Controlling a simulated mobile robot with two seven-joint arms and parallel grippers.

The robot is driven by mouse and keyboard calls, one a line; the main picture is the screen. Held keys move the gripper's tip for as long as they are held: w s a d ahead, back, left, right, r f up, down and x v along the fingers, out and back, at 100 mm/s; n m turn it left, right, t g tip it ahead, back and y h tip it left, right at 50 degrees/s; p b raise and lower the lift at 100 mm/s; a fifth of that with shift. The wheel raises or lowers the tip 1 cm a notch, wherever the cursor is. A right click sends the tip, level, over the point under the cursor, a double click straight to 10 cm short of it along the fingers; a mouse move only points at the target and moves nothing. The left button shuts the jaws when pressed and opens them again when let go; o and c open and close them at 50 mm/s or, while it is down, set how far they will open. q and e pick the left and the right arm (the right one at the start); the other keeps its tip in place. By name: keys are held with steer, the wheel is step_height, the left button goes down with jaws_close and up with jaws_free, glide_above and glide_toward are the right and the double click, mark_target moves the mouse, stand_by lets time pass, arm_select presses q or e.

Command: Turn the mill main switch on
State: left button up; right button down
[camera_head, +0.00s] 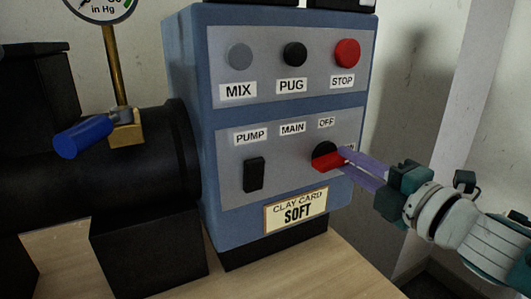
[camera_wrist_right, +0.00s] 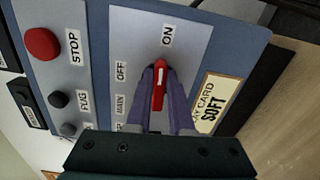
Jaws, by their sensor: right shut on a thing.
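The main switch is a black round knob with a red handle (camera_head: 328,160) on the lower right of the blue control box. The handle lies nearly level, its right end toward the partly covered ON label. In the right wrist view the red handle (camera_wrist_right: 159,88) stands upright in the picture, its white-marked end toward the ON label (camera_wrist_right: 168,35); the OFF label (camera_wrist_right: 121,72) is off to the left. My right gripper (camera_head: 345,165) reaches in from the right, its purple fingers shut on the handle from both sides. My left gripper is out of view.
A black pump switch (camera_head: 254,174) sits left of the main switch. Above are the grey MIX, black PUG and red STOP (camera_head: 347,53) buttons. A clay card (camera_head: 296,212) is below. A black barrel with a blue lever (camera_head: 84,136) and a gauge stands at left.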

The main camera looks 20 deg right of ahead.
steer(key=shift+f+m, duration=0.1)
steer(key=shift+m, duration=0.6)
steer(key=c, duration=0.8)
jaws_free()
steer(key=shift+s, duration=0.1)
steer(key=s+p, duration=0.1)
steer(key=s, duration=0.8)
steer(key=shift+s+d, duration=0.35)
steer(key=shift+s, duration=0.05)
